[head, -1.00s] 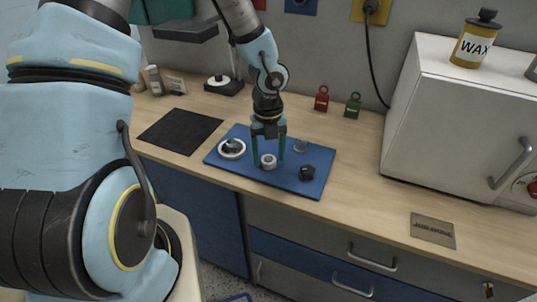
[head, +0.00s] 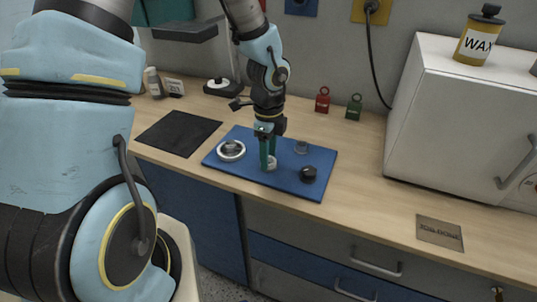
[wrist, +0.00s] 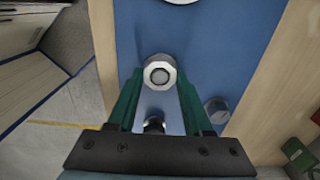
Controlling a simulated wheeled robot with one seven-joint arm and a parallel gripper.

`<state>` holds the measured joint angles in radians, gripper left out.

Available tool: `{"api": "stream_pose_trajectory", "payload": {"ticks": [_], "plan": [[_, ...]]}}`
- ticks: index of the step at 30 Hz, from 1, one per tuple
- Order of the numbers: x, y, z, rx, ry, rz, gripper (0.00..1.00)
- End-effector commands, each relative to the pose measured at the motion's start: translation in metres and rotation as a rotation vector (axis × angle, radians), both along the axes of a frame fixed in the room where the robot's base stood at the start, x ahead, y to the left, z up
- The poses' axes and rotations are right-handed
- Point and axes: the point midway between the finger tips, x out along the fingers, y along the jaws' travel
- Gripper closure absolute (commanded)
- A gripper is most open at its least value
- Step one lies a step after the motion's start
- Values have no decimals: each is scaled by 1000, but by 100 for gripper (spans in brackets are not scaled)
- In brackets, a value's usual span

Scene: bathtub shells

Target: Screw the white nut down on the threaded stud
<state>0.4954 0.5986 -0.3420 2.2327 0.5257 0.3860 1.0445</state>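The white nut (head: 271,163) sits low over the blue board, near its middle. In the wrist view the nut (wrist: 150,67) is a pale many-sided ring with a round grey centre, which looks like the stud's top (wrist: 160,76). My gripper (head: 268,162) points straight down at the nut. In the wrist view its green fingers (wrist: 160,80) lie on either side of the nut and look closed against it. The stud below the nut is hidden. How far down the nut sits cannot be told.
On the blue board (head: 240,180) stand a white ring part (head: 231,150), a dark knob (head: 308,174) and a small grey cylinder (head: 301,147). A black mat (head: 178,133) lies left of it. A white cabinet (head: 450,120) stands right. The bench between board and cabinet is mostly clear.

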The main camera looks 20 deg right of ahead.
Motion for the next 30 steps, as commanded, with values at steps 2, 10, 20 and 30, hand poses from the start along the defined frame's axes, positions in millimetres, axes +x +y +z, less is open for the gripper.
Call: {"api": "stream_pose_trajectory", "payload": {"ticks": [2, 10, 20, 30], "plan": [[0, 0, 0, 0, 0, -1, 65], [0, 0, 0, 0, 0, -1, 95], [0, 0, 2, 0, 0, -70, 100], [0, 0, 2, 1, 2, -285, 100]]}}
